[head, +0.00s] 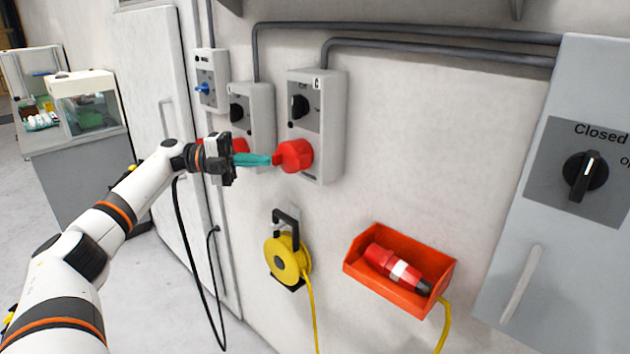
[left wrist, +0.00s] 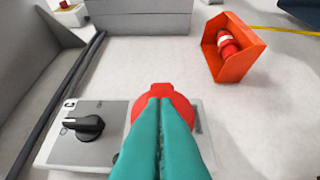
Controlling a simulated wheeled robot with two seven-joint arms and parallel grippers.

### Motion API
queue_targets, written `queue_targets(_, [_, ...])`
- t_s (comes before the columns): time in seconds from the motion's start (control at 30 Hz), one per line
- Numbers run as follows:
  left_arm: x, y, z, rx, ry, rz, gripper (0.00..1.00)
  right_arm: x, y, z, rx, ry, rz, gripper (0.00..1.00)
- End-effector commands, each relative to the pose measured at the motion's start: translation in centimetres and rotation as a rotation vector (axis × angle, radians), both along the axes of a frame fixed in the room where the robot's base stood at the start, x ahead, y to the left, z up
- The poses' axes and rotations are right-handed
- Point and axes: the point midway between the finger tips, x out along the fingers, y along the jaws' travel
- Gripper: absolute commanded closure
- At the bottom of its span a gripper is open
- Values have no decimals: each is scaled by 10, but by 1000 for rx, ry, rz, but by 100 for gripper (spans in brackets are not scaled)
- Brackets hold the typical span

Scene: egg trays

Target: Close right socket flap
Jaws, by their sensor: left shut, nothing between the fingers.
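The right socket box (head: 331,130) is a grey wall unit marked C with a black knob (head: 300,106). Its red round socket flap (head: 295,155) sits on the lower front. My left gripper (head: 270,160) has teal fingers, shut and empty, with the tips at the left side of the red flap. In the left wrist view the shut fingers (left wrist: 161,100) overlap the red flap (left wrist: 178,97) and hide part of it. I cannot tell whether they touch it, or whether the flap is fully closed. My right gripper is not in view.
Another socket box (head: 262,110) with red parts stands to the left, partly behind my gripper. Below are a yellow cable reel (head: 287,262) and an orange bin (head: 370,278) holding a red plug (head: 395,268). A grey cabinet (head: 600,90) stands at right.

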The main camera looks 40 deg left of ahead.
Motion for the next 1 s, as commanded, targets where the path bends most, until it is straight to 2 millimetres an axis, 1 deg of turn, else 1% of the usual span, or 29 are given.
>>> queue_targets(0.03, [4, 3, 2, -6, -7, 24, 100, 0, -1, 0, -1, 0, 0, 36])
queue_targets(0.53, [5, -1, -1, -4, -3, 15, 100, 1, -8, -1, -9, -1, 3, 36])
queue_targets(1.0, [4, -5, -3, -2, 0, 6, 100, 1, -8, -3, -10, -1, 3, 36])
